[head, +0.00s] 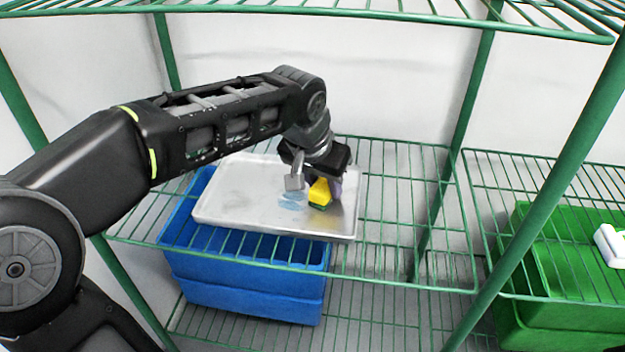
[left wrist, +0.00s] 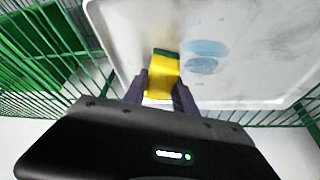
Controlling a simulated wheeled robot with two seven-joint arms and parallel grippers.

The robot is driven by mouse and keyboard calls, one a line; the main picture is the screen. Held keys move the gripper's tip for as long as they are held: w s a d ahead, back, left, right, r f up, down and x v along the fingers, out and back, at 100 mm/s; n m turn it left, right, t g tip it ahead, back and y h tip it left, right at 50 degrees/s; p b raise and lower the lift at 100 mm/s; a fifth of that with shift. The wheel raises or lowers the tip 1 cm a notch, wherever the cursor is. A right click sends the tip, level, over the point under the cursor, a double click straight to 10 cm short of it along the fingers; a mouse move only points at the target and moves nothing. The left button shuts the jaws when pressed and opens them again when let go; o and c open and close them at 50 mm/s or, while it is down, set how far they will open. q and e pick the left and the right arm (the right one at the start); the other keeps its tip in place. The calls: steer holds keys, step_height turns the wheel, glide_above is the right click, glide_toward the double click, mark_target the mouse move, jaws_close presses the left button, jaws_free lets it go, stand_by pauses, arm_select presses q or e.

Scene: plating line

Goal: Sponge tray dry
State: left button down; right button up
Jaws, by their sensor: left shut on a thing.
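A metal tray (head: 235,205) lies on the green wire shelf in the head view. It also fills the upper part of the left wrist view (left wrist: 120,30). Bluish wet patches (left wrist: 205,56) show on the tray beside the sponge; in the head view they are a faint blue mark (head: 292,200). My left gripper (head: 324,186) is shut on a yellow sponge (head: 320,192) with a green side. The sponge sits between the fingers in the left wrist view (left wrist: 163,75), at or close above the tray surface; whether it touches I cannot tell. My right gripper is out of view.
A blue crate (head: 245,290) stands below the tray's shelf. Green crates (head: 570,318) stand at the lower right, with a white object (head: 610,244) near them. Green posts (head: 525,215) and an upper wire shelf (head: 400,12) frame the space. The shelf right of the tray is clear.

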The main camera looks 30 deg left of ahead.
arm_select(q)
steer(key=shift+d+r, duration=0.1)
steer(key=shift+r, duration=0.05)
step_height(320, 180, up, 6)
steer(key=p, duration=0.5)
stand_by(0.5)
